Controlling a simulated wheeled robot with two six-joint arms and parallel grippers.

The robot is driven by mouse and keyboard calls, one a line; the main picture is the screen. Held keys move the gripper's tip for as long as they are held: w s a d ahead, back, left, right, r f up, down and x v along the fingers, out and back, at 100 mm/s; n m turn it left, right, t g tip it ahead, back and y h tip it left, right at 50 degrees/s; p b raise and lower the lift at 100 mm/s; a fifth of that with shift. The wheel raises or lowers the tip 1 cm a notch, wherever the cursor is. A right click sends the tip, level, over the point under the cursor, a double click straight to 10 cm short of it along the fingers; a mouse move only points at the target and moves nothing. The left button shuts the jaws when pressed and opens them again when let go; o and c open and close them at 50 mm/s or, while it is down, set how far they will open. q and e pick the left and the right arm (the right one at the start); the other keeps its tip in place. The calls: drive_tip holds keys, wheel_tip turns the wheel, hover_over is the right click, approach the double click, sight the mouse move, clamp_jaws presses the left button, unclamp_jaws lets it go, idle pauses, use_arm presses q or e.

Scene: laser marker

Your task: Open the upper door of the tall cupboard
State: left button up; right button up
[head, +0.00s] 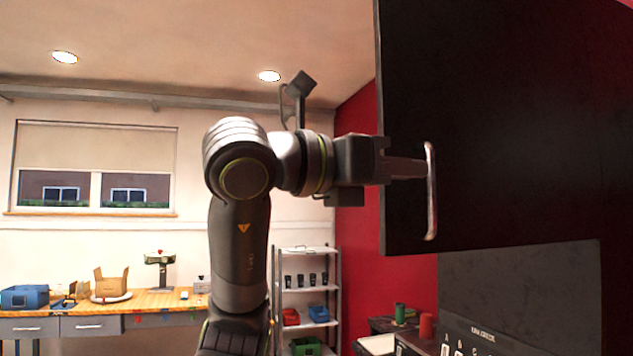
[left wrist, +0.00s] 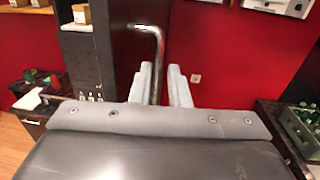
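The upper door (head: 510,130) of the tall cupboard is a large dark panel at the right of the head view. Its upright metal bar handle (head: 431,190) is near its left edge. My left gripper (head: 424,168) reaches it from the left. In the left wrist view the handle (left wrist: 151,48) runs down between the two fingers of my left gripper (left wrist: 160,78), which are close together around it, with at most a thin gap on the right. The door's left edge stands out past the grey panel below it; how far the door is open I cannot tell. My right gripper is out of view.
A grey panel (head: 530,290) with small lettering is below the door. A red wall (head: 360,120) is behind. A wooden workbench (head: 145,302) with boxes stands at the far left, and a shelf rack (head: 305,272) stands behind my arm. Green bottles (left wrist: 303,130) sit at the right of the wrist view.

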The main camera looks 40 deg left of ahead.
use_arm(q)
drive_tip(key=b+v, duration=0.3)
drive_tip(key=v, duration=0.9)
drive_tip(key=shift+w, duration=0.1)
